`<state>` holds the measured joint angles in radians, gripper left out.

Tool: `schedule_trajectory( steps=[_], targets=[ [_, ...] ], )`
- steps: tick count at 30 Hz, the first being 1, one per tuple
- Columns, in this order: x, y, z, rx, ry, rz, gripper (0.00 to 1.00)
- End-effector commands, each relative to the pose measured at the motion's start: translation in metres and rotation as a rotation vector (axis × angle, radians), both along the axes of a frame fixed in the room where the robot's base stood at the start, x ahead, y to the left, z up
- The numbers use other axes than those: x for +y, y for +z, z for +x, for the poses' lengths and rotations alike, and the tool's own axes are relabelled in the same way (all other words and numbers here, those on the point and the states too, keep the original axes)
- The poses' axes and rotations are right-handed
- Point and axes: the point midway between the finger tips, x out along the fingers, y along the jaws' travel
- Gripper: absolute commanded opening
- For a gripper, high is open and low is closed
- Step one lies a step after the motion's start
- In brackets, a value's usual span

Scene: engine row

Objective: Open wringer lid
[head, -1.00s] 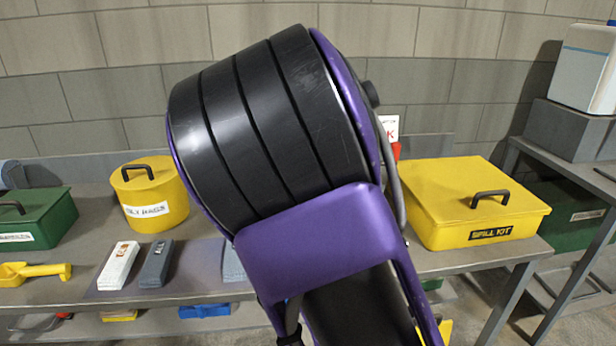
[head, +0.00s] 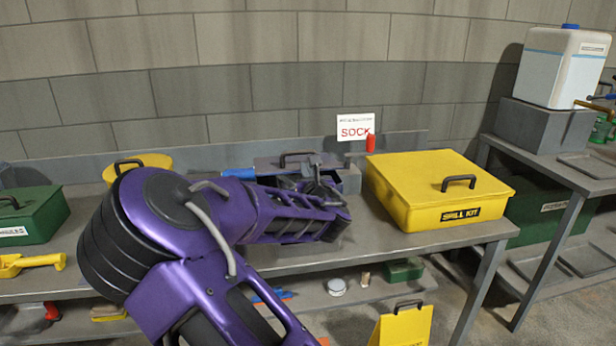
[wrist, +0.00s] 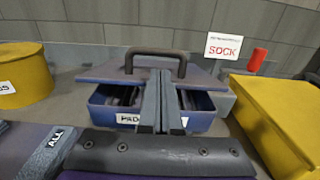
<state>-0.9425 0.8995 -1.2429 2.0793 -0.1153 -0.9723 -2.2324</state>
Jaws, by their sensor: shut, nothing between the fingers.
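A blue box (wrist: 202,112) with a flat grey-blue lid (wrist: 106,72) and a dark arched handle (wrist: 155,53) stands on the bench, ahead of me in the wrist view. The lid appears set back or raised, with the dark inside showing along the front. Its label is partly hidden and starts with "PAD"; no wringer label is readable. In the head view the lid (head: 268,164) is behind my gripper (head: 338,205). My gripper is shut and empty, its fingers (wrist: 158,128) upright in front of the box's middle, covering part of it. I cannot tell whether they touch it.
A yellow spill kit (head: 430,195) stands right of the box, close to my gripper. A SOCK sign (head: 354,132) and red cylinder (head: 370,143) are behind. A yellow tub (head: 150,160) and green box (head: 38,212) are left. The bench front between box and kit looks clear.

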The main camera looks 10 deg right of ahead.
Motion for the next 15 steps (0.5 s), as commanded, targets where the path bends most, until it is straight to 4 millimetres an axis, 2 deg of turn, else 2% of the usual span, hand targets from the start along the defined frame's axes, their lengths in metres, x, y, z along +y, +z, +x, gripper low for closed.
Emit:
schedule_trajectory(
  steps=[3,6,15],
  targets=[
    [-0.001,-0.001,0.021,-0.001,-0.001,0.0,0.0],
    [-0.001,-0.001,0.033,0.0,-0.001,0.001,0.0],
    [-0.001,-0.001,0.047,0.001,-0.001,0.002,0.0]
  ],
)
